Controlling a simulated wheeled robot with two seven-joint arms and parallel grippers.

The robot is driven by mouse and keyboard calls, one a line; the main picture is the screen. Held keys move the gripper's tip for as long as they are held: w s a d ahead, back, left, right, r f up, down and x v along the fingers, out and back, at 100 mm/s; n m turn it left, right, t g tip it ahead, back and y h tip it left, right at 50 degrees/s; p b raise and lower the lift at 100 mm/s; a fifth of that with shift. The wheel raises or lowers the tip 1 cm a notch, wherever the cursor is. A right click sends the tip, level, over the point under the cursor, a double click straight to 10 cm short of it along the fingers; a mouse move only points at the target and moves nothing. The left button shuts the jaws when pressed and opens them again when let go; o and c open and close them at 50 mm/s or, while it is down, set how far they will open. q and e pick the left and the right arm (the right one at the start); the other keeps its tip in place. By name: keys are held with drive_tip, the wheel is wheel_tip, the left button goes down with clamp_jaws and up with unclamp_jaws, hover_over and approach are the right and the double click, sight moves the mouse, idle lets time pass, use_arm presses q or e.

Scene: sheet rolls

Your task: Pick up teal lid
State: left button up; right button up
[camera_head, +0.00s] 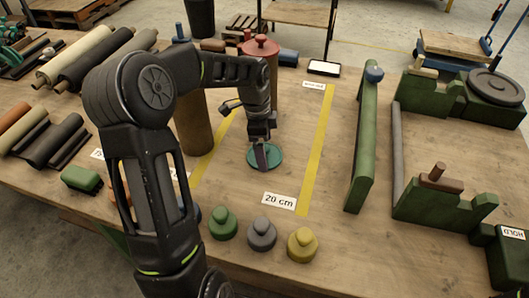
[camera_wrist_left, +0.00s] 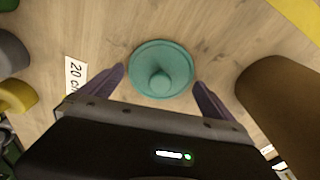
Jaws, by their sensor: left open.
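The teal lid (camera_head: 266,155) lies flat on the wooden table between the two yellow tape strips, near the "20 cm" label. In the left wrist view the teal lid (camera_wrist_left: 161,70) shows as a round disc with a small knob, just ahead of the fingertips and midway between them. My left gripper (camera_head: 262,158) reaches down over the lid in the head view and hides part of it. In the left wrist view my left gripper (camera_wrist_left: 160,78) is open, with one purple-grey finger on each side and nothing held. My right gripper is not in view.
Green, grey and yellow knobbed pieces (camera_head: 262,233) stand at the front edge. A brown cylinder (camera_head: 194,122) stands left of the lid, and a reddish lidded one (camera_head: 262,50) stands behind. A green upright board (camera_head: 363,140) stands to the right. The tabletop right of the lid is clear.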

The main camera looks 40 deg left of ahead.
use_arm(q)
drive_tip(key=shift+f, duration=0.4)
drive_tip(key=c, duration=1)
drive_tip(key=shift+r, duration=0.15)
wheel_tip(320, 180, up, 10)
drive_tip(key=shift+f, duration=0.1)
drive_tip(key=shift+d, duration=0.1)
idle(0.7)
